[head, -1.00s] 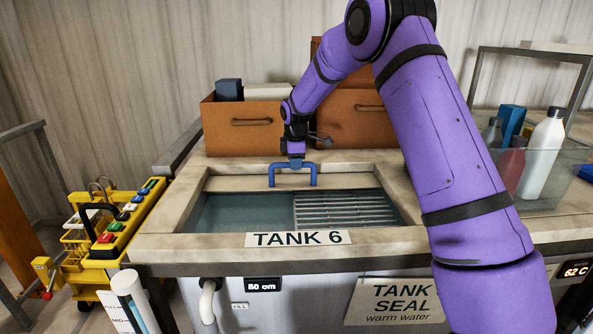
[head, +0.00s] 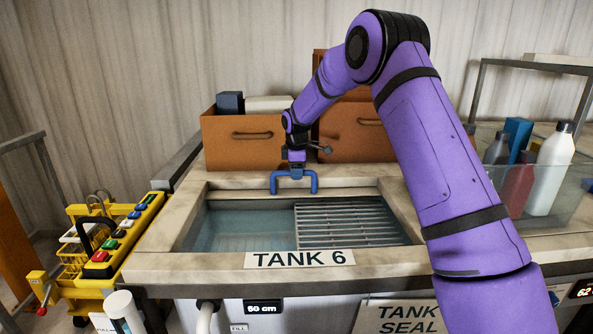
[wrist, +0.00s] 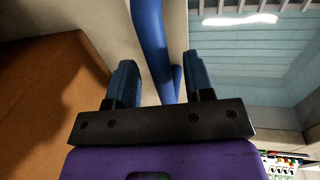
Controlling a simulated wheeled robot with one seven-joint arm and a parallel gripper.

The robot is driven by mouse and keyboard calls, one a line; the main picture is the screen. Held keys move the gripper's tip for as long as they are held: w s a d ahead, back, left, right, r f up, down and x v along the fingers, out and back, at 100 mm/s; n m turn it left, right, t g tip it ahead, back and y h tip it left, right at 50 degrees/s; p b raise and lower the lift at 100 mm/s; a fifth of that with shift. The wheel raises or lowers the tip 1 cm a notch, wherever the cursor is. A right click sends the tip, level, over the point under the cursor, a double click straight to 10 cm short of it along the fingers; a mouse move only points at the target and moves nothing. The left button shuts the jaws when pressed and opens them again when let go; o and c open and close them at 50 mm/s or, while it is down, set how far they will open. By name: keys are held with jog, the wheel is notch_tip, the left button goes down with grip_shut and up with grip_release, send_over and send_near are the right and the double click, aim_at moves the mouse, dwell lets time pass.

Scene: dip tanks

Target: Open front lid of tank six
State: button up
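Tank six has a pale stone-like rim (head: 150,262) and a "TANK 6" label (head: 300,259) on its front edge. Its opening shows water (head: 245,225) on the left and a slatted grid (head: 350,222) on the right. A blue handle (head: 294,176) stands at the back of the opening, by a narrow pale lid strip (head: 340,191). My gripper (head: 295,163) is at the handle. In the wrist view, the blue handle bar (wrist: 155,50) runs between my two dark blue fingers (wrist: 162,82), with gaps visible beside it. The fingers look open around the bar.
Brown drawer boxes (head: 235,147) stand close behind the handle. Bottles (head: 550,168) sit in a clear bin at the right. A yellow control stand (head: 122,240) is at the left. A "TANK SEAL" sign (head: 400,318) hangs on the front.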

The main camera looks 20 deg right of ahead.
notch_tip(320, 180, up, 11)
jog(key=s, duration=0.2)
jog(key=shift+a+f, duration=0.2)
jog(key=shift+a, duration=0.15)
dwell(0.5)
jog(key=s+r+m+t, duration=0.1)
jog(key=s+r+m, duration=0.1)
jog(key=s+r, duration=0.45)
jog(key=s+a+r+m, duration=0.1)
jog(key=s+r+m, duration=0.2)
jog(key=s, duration=0.7)
jog(key=s+r+m+t, duration=0.1)
jog(key=s+r+m, duration=0.1)
jog(key=s+r, duration=0.5)
jog(key=s+f+m, duration=0.3)
jog(key=s, duration=1)
jog(key=s+f+m+t, duration=0.1)
jog(key=s+f+m, duration=0.2)
jog(key=s, duration=1.1)
jog(key=shift+f+m+y, duration=0.3)
jog(key=shift+m, duration=0.4)
